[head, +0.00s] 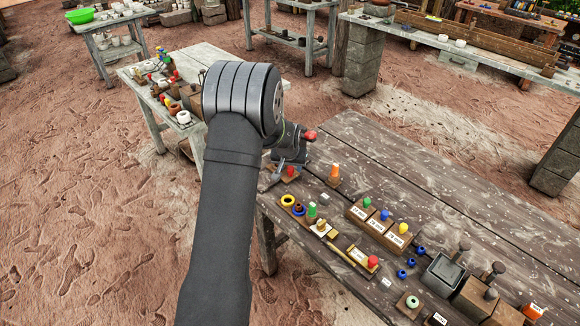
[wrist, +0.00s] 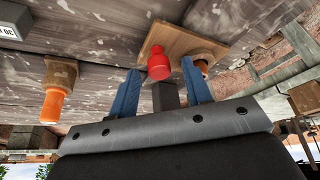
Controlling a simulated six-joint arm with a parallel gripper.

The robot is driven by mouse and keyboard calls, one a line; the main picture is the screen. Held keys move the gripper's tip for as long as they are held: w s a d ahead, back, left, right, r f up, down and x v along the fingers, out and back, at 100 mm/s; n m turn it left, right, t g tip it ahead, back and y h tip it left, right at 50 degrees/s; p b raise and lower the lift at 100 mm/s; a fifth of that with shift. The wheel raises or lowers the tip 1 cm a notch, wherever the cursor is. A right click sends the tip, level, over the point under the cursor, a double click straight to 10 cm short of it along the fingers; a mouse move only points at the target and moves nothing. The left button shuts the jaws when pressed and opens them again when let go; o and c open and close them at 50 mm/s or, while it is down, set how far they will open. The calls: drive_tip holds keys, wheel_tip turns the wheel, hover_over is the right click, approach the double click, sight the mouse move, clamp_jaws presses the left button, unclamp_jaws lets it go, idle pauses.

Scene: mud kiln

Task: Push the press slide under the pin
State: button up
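In the wrist view a wooden board (wrist: 183,38) carries a red knob (wrist: 158,64) and, beside it, an orange piece (wrist: 202,68) partly hidden by a finger. I take this to be the press, but cannot tell which part is the slide and which the pin. My gripper (wrist: 160,83) is open, its blue fingers apart with the red knob showing between them; contact cannot be judged. A dark block stands between the fingers. In the head view my gripper (head: 288,162) is at the table's far left end, over a red knob (head: 290,172), partly hidden by my arm.
An orange peg on a wooden block (head: 334,174) stands close to the right of my gripper. Labelled blocks with coloured knobs (head: 378,224), a board with rings (head: 303,211) and a red-knobbed strip (head: 355,258) lie nearer.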

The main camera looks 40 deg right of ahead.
drive_tip(key=shift+r, duration=0.15)
drive_tip(key=v, duration=1.7)
drive_tip(key=w+a+f+n+g+h, duration=0.1)
drive_tip(key=a+f+n+g+h, duration=0.1)
drive_tip(key=a+f+n+g, duration=0.7)
drive_tip(key=w+a+f+n+t+h, duration=0.25)
drive_tip(key=w+n+h, duration=0.45)
drive_tip(key=n, duration=1)
drive_tip(key=shift+t, duration=0.35)
drive_tip(key=x, duration=0.5)
drive_tip(key=r+x, duration=0.1)
drive_tip(key=x, duration=1)
drive_tip(key=shift+w+d+r, duration=0.1)
drive_tip(key=shift+d, duration=0.5)
